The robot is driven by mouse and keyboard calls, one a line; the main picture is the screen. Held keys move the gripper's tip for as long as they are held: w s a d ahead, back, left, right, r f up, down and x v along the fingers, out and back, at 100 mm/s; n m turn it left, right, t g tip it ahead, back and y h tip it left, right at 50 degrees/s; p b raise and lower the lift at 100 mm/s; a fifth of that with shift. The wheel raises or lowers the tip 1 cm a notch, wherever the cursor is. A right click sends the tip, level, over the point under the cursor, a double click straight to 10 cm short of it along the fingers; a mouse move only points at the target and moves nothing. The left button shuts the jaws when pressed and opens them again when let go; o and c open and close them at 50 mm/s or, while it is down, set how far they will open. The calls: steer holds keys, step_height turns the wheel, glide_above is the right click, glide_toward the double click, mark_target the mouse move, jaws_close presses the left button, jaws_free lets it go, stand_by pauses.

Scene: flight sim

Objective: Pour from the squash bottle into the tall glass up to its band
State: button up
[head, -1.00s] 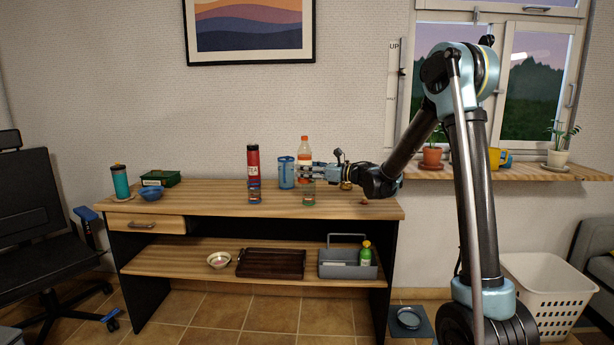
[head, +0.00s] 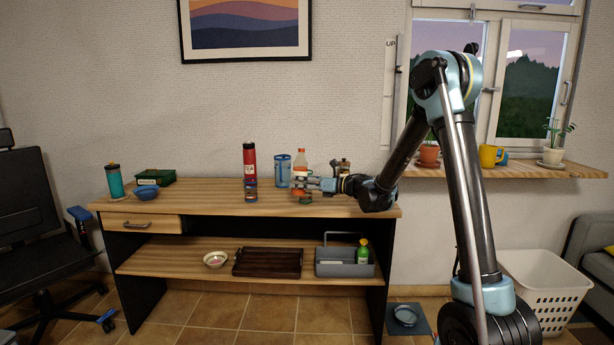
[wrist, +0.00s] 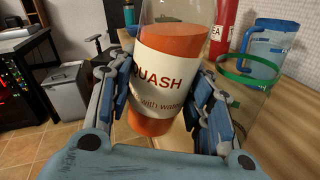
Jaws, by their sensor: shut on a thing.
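The squash bottle (wrist: 162,75), clear with orange liquid and a white label, is held between the two fingers of my gripper (wrist: 160,108). It looks close to upright in the wrist view. In the head view the bottle (head: 299,158) shows above my gripper (head: 303,184), over the right part of the desk. A clear glass with a green band near its top (wrist: 248,72) stands to the right of the bottle in the wrist view, partly behind the right finger. In the head view it is largely hidden around the gripper and bottle.
A red bottle (head: 249,160), a small glass with blue bands (head: 251,189) and a blue jug (head: 283,171) stand left of the gripper. A pot-like item (head: 343,166) stands behind my wrist. The desk (head: 215,193) is clear between the blue bowl (head: 147,193) and the red bottle.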

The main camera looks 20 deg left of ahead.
mark_target(300, 172)
step_height(300, 172, down, 3)
steer(key=shift+s+f+m, duration=0.1)
steer(key=shift+m, duration=0.7)
steer(key=shift+s+r, duration=0.15)
steer(key=shift+r, duration=0.35)
steer(key=shift+a+r+m, duration=0.15)
steer(key=shift+m, duration=0.25)
steer(key=shift+r+m+p, duration=0.4)
steer(key=shift+r+m, duration=0.5)
steer(key=shift+r, duration=0.6)
steer(key=shift+s+m, duration=0.45)
steer(key=shift+m, duration=0.65)
steer(key=shift+s+m+p, duration=0.8)
steer(key=shift+m+p, duration=0.6)
steer(key=shift+p, duration=0.4)
steer(key=shift+s+r+m+g+p, duration=0.25)
steer(key=shift+r+m+g+p, duration=0.05)
steer(key=shift+r+m+p, duration=0.55)
stand_by(0.9)
